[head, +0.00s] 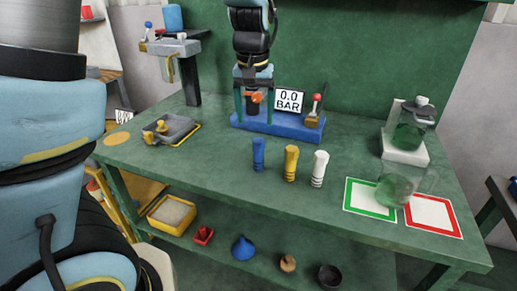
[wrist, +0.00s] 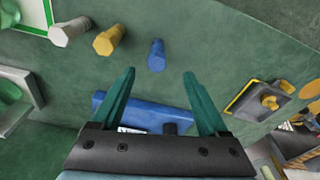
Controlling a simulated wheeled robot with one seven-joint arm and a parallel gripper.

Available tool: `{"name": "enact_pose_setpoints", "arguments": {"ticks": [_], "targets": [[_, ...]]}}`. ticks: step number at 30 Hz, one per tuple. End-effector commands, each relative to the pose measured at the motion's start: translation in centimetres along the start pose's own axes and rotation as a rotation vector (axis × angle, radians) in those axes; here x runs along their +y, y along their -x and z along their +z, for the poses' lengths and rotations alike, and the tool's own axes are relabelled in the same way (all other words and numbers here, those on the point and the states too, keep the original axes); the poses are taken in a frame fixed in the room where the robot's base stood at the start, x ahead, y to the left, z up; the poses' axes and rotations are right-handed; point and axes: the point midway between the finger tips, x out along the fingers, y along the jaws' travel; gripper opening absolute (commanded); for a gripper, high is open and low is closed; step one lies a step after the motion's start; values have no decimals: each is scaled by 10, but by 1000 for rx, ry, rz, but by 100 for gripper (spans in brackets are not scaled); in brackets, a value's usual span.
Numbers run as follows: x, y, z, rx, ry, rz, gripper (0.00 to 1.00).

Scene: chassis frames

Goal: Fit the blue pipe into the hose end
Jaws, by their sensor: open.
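The blue pipe (head: 258,154) stands upright on the green table, in front of the blue test stand (head: 262,122). In the wrist view the blue pipe (wrist: 156,56) shows beyond and between my fingertips, with nothing gripped. My gripper (head: 255,112) is open, pointing down in front of the stand, behind the pipe in the head view; its teal fingers also show in the wrist view (wrist: 159,73). An orange part (head: 257,97) shows between the fingers. The hose end is not clearly seen; my gripper covers part of the stand.
A yellow pipe (head: 291,163) and a white pipe (head: 319,168) stand right of the blue one. A 0.0 BAR display (head: 289,101) and red-knobbed lever (head: 317,98) are on the stand. A grey fixture (head: 174,129) is left. Green and red framed mats (head: 433,213) lie right.

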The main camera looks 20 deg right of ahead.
Motion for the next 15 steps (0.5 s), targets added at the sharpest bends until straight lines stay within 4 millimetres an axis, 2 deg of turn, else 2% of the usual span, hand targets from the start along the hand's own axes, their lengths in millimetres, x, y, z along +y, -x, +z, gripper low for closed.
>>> {"name": "enact_pose_setpoints", "arguments": {"ticks": [2, 9, 15], "targets": [[4, -5, -1, -3, -7, -2, 77], [4, -41, -1, -4, -5, -2, 77], [4, -55, -2, -2, -6, -1, 77]]}}
